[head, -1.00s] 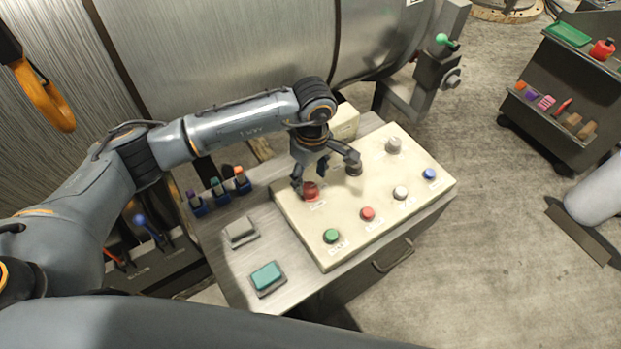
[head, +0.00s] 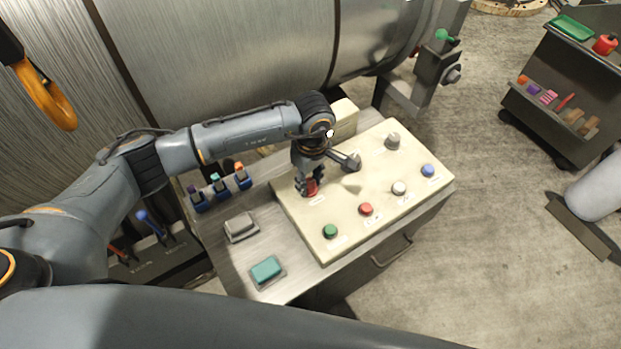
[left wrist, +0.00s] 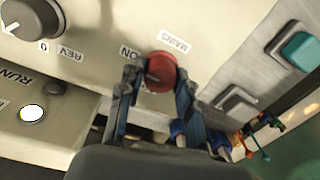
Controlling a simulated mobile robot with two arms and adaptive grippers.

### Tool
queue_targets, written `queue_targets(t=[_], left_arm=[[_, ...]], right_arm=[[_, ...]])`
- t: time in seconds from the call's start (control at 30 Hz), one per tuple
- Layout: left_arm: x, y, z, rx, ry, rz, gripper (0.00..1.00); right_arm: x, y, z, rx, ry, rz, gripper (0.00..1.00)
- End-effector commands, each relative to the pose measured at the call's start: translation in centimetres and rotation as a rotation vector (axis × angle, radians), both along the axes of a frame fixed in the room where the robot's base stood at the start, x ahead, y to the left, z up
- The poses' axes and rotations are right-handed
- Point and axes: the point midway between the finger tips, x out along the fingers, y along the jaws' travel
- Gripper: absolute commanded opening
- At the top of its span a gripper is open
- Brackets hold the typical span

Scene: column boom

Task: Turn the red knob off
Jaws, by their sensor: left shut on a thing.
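The red knob (head: 311,188) sits at the left back part of the cream control panel (head: 340,217). In the left wrist view the red knob (left wrist: 161,71) is round, with a dark pointer mark, beside the labels "MAINS" and "ON". My left gripper (head: 309,184) is down over the knob and shut on it. In the left wrist view its two fingers (left wrist: 158,80) lie on either side of the knob. The gripper hides part of the knob in the head view. My right gripper is not in view.
A grey knob (head: 393,141) and a dark grey knob (head: 351,163) are on the same panel. Green (head: 330,231), red (head: 366,209), white (head: 399,188) and blue (head: 428,170) buttons line its front. Two rocker switches, one teal (head: 267,270), lie left of the panel.

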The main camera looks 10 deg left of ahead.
Motion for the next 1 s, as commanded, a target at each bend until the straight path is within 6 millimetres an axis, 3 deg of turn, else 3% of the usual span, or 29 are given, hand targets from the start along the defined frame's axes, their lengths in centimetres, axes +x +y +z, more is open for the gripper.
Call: queue_targets(t=[0.37,1.0], left_arm=[[0.5,-0.4,0.2,-0.015,-0.017,0.086,0.03],[0.7,-0.4,0.1,-0.022,-0.018,0.649,0.03]], right_arm=[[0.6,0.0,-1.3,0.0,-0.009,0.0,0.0],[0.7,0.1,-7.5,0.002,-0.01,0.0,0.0]])
